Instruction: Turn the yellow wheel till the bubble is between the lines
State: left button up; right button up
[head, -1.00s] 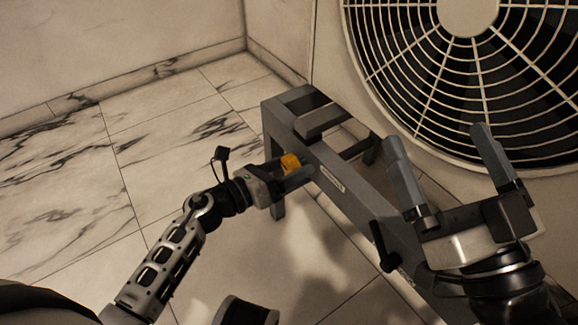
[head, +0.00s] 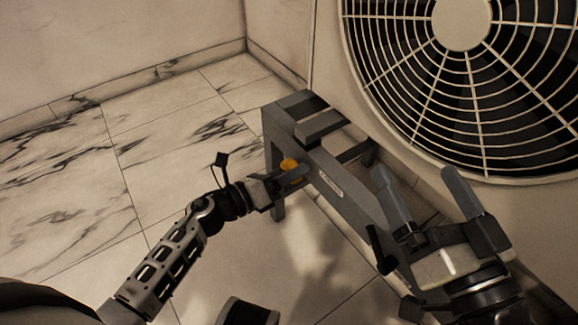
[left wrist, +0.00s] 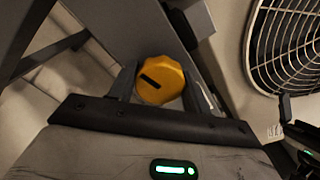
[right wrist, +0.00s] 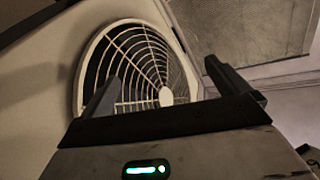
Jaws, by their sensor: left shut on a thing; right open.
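The yellow wheel (head: 288,164) is a scalloped knob on the near side of the grey rig (head: 345,200), toward its far left end. In the left wrist view the wheel (left wrist: 165,72) shows a dark slot, tilted, on its face. My left gripper (head: 296,174) is shut on the wheel, a finger on either side of it. A small pale strip (head: 331,186) is on the rig right of the wheel; I cannot make out a bubble or lines on it. My right gripper (head: 416,178) is open and empty above the right part of the rig.
A dark lever (head: 379,249) sticks out of the rig's near side, below my right gripper. A large round fan grille (head: 480,90) in a pale housing stands behind the rig. The marble floor (head: 80,200) at left is clear.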

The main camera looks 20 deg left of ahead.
pick_arm(q)
jog(key=n+p, duration=0.1)
jog(key=n, duration=0.2)
jog(key=shift+r+p, duration=0.2)
jog(key=shift+p, duration=0.15)
jog(key=shift+n+p, duration=0.5)
jog(key=shift+n, duration=0.4)
jog(key=n+p, duration=0.2)
jog(key=n, duration=0.1)
jog(key=shift+a, duration=0.1)
jog(key=n+p, duration=0.1)
jog(key=n, duration=0.2)
jog(key=shift+f, duration=0.15)
jog(key=shift+n, duration=0.6)
pick_arm(e)
jog(key=shift+s+d+f+g+h, duration=0.1)
jog(key=shift+s+f+g+h, duration=0.25)
jog(key=shift+f+g, duration=0.3)
jog(key=shift+s+d+f+g+h, duration=0.1)
jog(key=shift+s+f+g+h, duration=0.25)
jog(key=shift+f, duration=0.45)
jog(key=shift+s+d+f+g+h, duration=0.1)
jog(key=shift+s+f+g+h, duration=0.25)
jog(key=shift+f+g, duration=0.3)
jog(key=shift+w, duration=0.1)
pick_arm(q)
jog(key=o, duration=1)
jog(key=shift+c, duration=0.2)
